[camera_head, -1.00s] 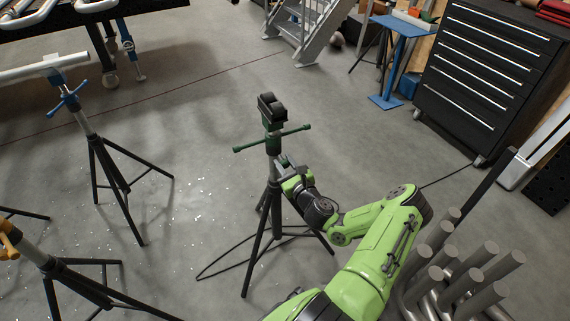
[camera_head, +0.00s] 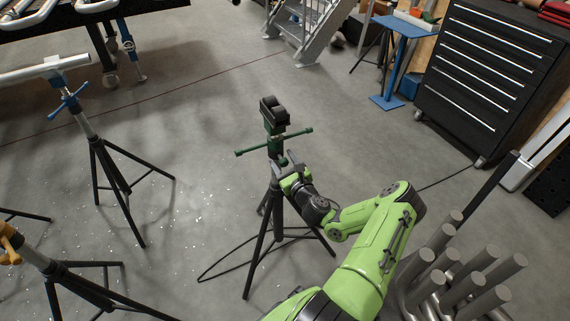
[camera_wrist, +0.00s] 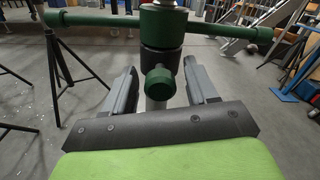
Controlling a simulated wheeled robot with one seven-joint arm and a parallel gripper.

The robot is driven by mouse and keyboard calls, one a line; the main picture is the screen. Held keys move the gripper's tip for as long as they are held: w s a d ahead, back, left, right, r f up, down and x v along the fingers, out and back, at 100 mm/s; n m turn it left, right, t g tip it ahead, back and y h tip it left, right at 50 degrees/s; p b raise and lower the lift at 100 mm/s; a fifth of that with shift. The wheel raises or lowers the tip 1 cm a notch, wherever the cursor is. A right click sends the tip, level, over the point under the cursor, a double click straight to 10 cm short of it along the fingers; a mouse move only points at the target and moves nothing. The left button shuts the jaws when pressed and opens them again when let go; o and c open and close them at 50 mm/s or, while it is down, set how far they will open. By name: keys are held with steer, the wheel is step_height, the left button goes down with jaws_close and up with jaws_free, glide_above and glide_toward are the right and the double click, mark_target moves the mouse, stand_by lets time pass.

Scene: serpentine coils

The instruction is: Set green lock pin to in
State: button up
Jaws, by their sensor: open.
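The green-topped stand (camera_head: 275,144) rises from a black tripod in the middle of the head view, with a green cross handle near its top. The wrist view shows the green collar and handle (camera_wrist: 95,17) close up. The round green knob of the lock pin (camera_wrist: 159,82) faces the wrist camera below the black collar. My gripper (camera_wrist: 157,85) is open, one finger on each side of the knob. No contact between the fingers and the knob can be made out. In the head view my gripper (camera_head: 287,176) is at the stand's post, and the pin is hidden there.
A stand with a blue handle (camera_head: 68,100) and one with an orange handle (camera_head: 10,243) stand at left. Grey upright pipes (camera_head: 463,278) are at lower right beside my arm. A black drawer cabinet (camera_head: 487,75) is at upper right. The floor behind the green stand is clear.

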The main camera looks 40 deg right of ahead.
steer(key=p+v, duration=0.3)
steer(key=v, duration=1.2)
steer(key=shift+s+a, duration=0.2)
steer(key=shift+s, duration=0.15)
steer(key=shift+w+r, duration=0.1)
steer(key=shift+r, duration=0.05)
